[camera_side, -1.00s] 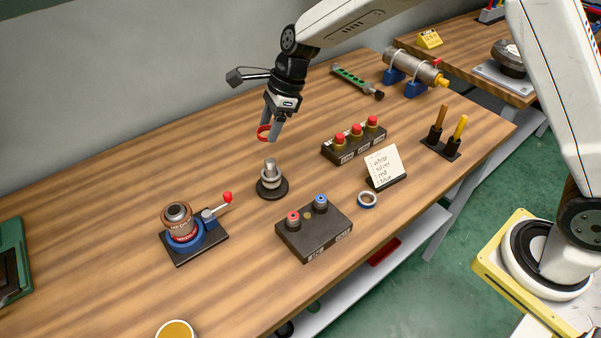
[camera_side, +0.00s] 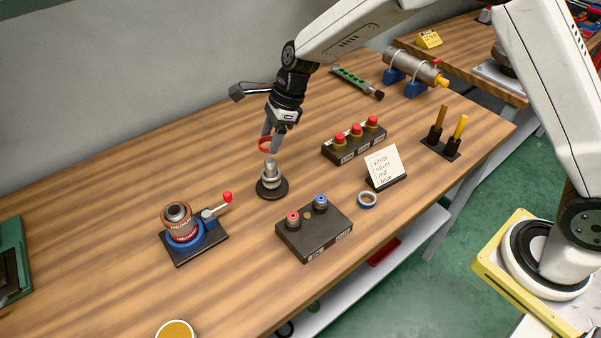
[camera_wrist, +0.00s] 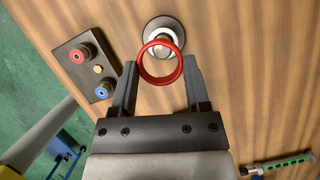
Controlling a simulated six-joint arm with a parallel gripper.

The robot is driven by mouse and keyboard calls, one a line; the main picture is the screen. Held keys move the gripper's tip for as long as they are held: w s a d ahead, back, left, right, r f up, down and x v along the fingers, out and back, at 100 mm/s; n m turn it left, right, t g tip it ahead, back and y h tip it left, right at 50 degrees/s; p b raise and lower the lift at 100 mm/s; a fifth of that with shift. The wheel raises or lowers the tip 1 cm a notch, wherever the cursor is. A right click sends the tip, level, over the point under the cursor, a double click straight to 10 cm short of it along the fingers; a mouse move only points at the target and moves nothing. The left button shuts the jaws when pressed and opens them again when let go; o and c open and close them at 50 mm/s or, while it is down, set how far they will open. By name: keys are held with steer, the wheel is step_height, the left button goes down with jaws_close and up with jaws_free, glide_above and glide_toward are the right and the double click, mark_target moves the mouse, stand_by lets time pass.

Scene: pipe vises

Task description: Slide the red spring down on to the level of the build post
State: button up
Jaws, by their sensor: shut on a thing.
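My gripper (camera_side: 272,143) is shut on the red spring (camera_side: 265,144), a red ring. In the wrist view the red spring (camera_wrist: 143,73) sits between the two fingertips of my gripper (camera_wrist: 160,72). The build post (camera_side: 270,170) is a silver post on a round black base, with white and silver parts around it. The ring is above the post's top, apart from it in the side view. In the wrist view the post (camera_wrist: 162,30) shows partly through and beyond the ring, so the ring looks off centre from it.
A black block with red and blue knobs (camera_side: 314,231) stands in front of the post. A can in a blue vise (camera_side: 184,232) stands at left. A block with red-topped posts (camera_side: 354,142) is behind.

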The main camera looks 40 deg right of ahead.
mark_target(274, 160)
steer(key=shift+f, duration=1.4)
steer(key=shift+f, duration=2.55)
stand_by(1.1)
steer(key=o, duration=1.3)
steer(key=v, duration=0.7)
steer(key=shift+d+r, duration=0.2)
steer(key=shift+r, duration=0.15)
steer(key=shift+s, duration=0.1)
steer(key=s+d+r+n+h, duration=0.1)
steer(key=s+d+n+h, duration=0.1)
steer(key=s+d+n, duration=0.4)
steer(key=s+d+r+n+t+h, duration=0.1)
steer(key=s+d+n, duration=0.6)
steer(key=s+n, duration=0.8)
steer(key=shift+s+r+h, duration=0.25)
steer(key=shift+s+h, duration=0.15)
steer(key=shift+h, duration=0.2)
